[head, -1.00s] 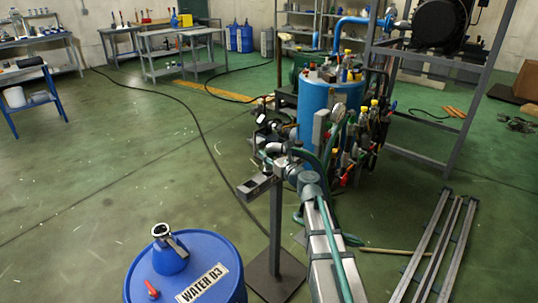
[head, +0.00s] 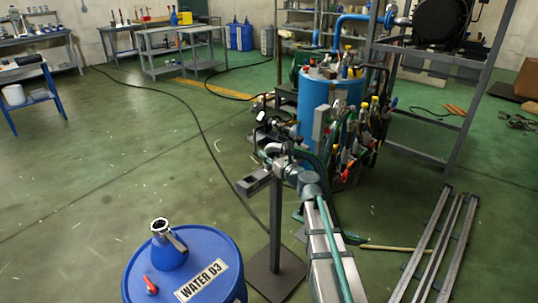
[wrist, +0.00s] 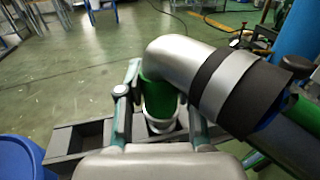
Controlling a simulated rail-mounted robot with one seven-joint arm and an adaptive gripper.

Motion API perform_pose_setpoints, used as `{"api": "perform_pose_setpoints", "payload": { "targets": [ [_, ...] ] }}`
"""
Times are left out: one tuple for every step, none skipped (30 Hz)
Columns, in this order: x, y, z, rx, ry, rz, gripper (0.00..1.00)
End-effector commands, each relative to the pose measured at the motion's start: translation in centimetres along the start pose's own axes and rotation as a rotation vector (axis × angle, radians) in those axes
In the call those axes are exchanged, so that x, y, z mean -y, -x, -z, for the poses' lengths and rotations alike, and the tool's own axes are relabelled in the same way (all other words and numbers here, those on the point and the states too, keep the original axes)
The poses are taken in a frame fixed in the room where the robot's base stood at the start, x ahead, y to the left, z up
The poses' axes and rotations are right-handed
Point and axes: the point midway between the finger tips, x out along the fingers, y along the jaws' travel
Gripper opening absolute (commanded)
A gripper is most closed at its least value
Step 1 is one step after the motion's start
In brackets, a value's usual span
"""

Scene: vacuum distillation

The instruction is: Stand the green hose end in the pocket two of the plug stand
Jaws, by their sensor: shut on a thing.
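My gripper (wrist: 160,104) is shut on the green hose end (wrist: 158,92), whose green band sits between the two fingers in the wrist view. A silver elbow with black bands rises from it and bends right. The pale lower tip points down at the plug stand (wrist: 62,160), a grey block with open pockets. In the head view the plug stand (head: 253,184) is on a post, with my gripper (head: 278,157) at its upper right end. I cannot tell whether the tip is inside a pocket or just above it; my gripper hides the contact.
A blue drum (head: 215,245) marked WATER stands at the lower left of the stand. A blue tank (head: 318,105) with tools hanging around it is close behind my arm. Metal rails (head: 440,240) lie on the floor at right. The floor at left is open.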

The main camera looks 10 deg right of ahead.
Motion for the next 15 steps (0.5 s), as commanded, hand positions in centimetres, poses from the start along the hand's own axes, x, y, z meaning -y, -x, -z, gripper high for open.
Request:
{"api": "perform_pose_setpoints", "payload": {
  "targets": [
    [0.0, 0.0, 0.2, 0.001, 0.0, 0.0, 0.0],
    [0.0, 0.0, 0.2, 0.001, -0.001, 0.0, 0.0],
    [0.0, 0.0, 0.3, 0.001, 0.0, 0.0, 0.0],
    [0.0, 0.0, 0.4, 0.001, 0.0, 0.0, 0.0],
    [0.0, 0.0, 0.5, 0.001, 0.0, 0.0, 0.0],
    [0.0, 0.0, 0.5, 0.001, 0.0, 0.0, 0.0],
    [0.0, 0.0, 0.6, 0.001, 0.0, 0.0, 0.0],
    [0.0, 0.0, 0.7, 0.001, 0.0, 0.0, 0.0],
    [0.0, 0.0, 0.8, 0.001, 0.0, 0.0, 0.0],
    [0.0, 0.0, 0.8, 0.001, 0.0, 0.0, 0.0],
    [0.0, 0.0, 0.9, 0.001, 0.0, 0.0, 0.0],
    [0.0, 0.0, 1.0, 0.001, 0.0, 0.0, 0.0],
    [0.0, 0.0, 1.1, 0.001, 0.0, 0.0, 0.0],
    [0.0, 0.0, 1.1, 0.001, 0.0, 0.0, 0.0],
    [0.0, 0.0, 1.2, 0.001, 0.0, 0.0, 0.0]
  ]
}}
